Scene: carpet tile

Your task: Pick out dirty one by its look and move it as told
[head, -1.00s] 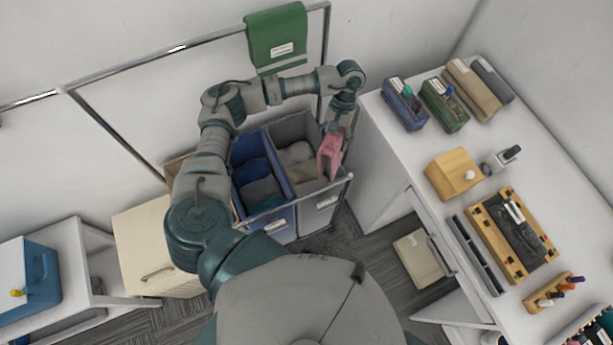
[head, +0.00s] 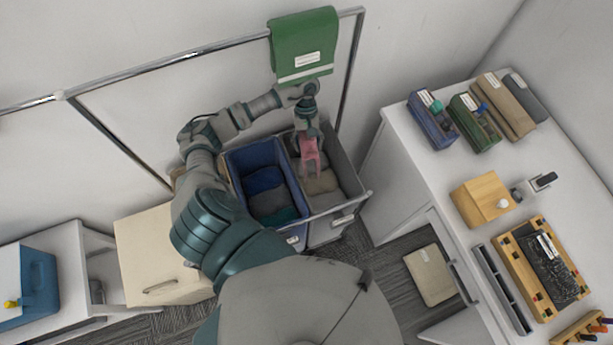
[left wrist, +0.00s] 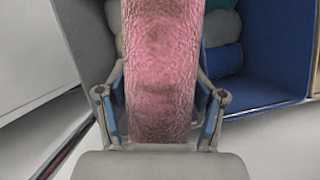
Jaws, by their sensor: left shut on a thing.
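My left gripper (head: 308,138) is shut on a pink cloth (head: 310,158) and holds it over the grey bin (head: 345,172), near the divide with the blue bin. In the left wrist view the pink cloth (left wrist: 160,75) hangs between the two fingers and shows darker brownish smudges. The grey bin holds grey and beige folded cloths (head: 322,183). The blue bin (head: 240,160) holds blue, grey and teal cloths (head: 268,200). Whether the pink cloth touches the cloths below is hard to tell. My right gripper is not in view.
A green towel (head: 302,45) hangs on a chrome rail (head: 165,62) behind the bins. A white desk (head: 415,170) with pencil cases, a wooden block and a board stands at right. A cream drawer cabinet (head: 150,250) stands left of the bins.

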